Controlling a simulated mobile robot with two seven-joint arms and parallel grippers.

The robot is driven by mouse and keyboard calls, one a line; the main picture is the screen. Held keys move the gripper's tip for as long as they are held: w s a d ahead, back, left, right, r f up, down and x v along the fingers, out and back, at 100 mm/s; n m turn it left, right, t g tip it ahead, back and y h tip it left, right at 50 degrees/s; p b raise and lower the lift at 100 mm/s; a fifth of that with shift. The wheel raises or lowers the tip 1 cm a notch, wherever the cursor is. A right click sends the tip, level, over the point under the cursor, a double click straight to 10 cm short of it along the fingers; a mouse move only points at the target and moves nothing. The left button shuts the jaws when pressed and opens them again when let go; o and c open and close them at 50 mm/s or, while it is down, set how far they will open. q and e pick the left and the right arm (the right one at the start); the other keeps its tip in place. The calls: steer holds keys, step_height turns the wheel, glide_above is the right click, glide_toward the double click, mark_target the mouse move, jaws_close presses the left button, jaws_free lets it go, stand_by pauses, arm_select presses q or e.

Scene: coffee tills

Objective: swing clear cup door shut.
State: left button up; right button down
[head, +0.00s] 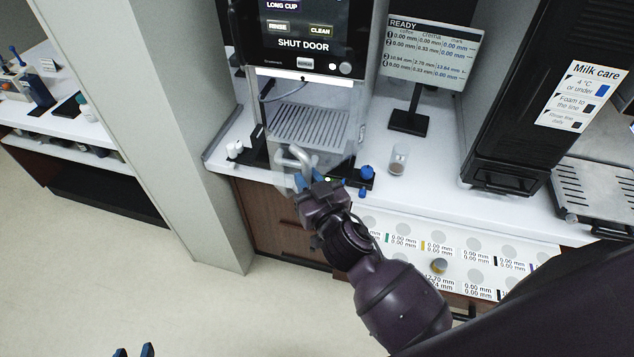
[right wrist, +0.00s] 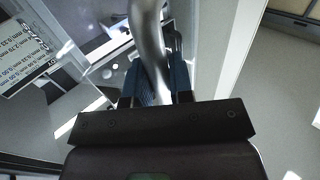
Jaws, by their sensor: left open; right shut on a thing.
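The coffee machine (head: 303,63) has a screen reading "SHUT DOOR". Its clear cup door (head: 340,105) is see-through and its edges are hard to make out against the bay. A pale metal handle (head: 291,157) stands at the front of the bay; it also shows large in the right wrist view (right wrist: 148,35). My right gripper (head: 303,184) is shut on the handle, with its blue fingers (right wrist: 160,82) on either side of it. My left gripper (head: 133,351) is open and empty at the bottom edge, low over the floor and far from the machine.
A drip grate (head: 309,125) lies inside the bay. A small glass (head: 398,160) and a display stand (head: 408,121) are to the right on the white counter. A grey pillar (head: 165,120) stands close on the left. A marked mat (head: 455,245) lies in front.

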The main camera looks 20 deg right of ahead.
mark_target(281, 171)
steer(key=shift+w+a, duration=0.5)
steer(key=shift+a, duration=0.05)
steer(key=shift+a, duration=0.1)
steer(key=shift+w+a, duration=0.65)
steer(key=shift+w, duration=0.25)
steer(key=shift+w+a+b, duration=0.35)
steer(key=shift+w+a, duration=0.2)
steer(key=shift+w, duration=0.25)
steer(key=shift+w+a+b, duration=0.35)
steer(key=shift+w+a, duration=0.15)
steer(key=shift+w, duration=0.3)
steer(key=w+a+b, duration=0.1)
steer(key=w+a, duration=0.1)
steer(key=w, duration=0.3)
steer(key=shift+w+b, duration=0.4)
